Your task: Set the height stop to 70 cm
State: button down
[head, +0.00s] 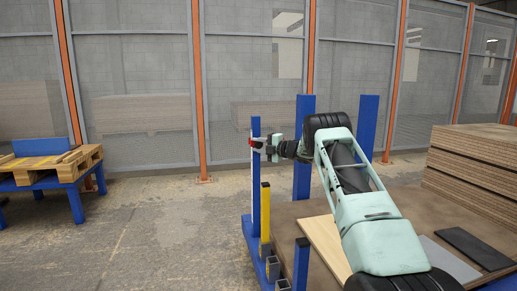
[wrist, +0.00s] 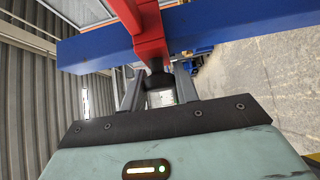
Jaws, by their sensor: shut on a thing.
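The height stop is a red slider (wrist: 150,38) around a blue post (wrist: 225,28) in the wrist view. A black knob (wrist: 157,80) sticks out from it toward me. My gripper (wrist: 158,88) has its two grey fingers on either side of the knob and is shut on it. In the head view the red stop (head: 254,141) sits near the top of the upright blue post (head: 256,185), with my gripper (head: 264,147) at its right side. A pale strip runs along the post, but its marks are too small to read. The stop's exact height cannot be told.
My arm reaches over a brown board table (head: 395,205) carrying a light board (head: 323,245) and dark boards. More blue posts (head: 303,140) and a short yellow post (head: 265,215) stand close by. A board stack (head: 475,165) is at right.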

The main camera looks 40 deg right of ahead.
jog(key=shift+r, duration=0.4)
jog(key=c, duration=1.1)
grip_release()
jog(key=shift+f, duration=0.1)
jog(key=p+v, duration=0.4)
jog(key=v, duration=1.3)
jog(key=shift+s+f, duration=0.1)
jog(key=shift+s, duration=0.1)
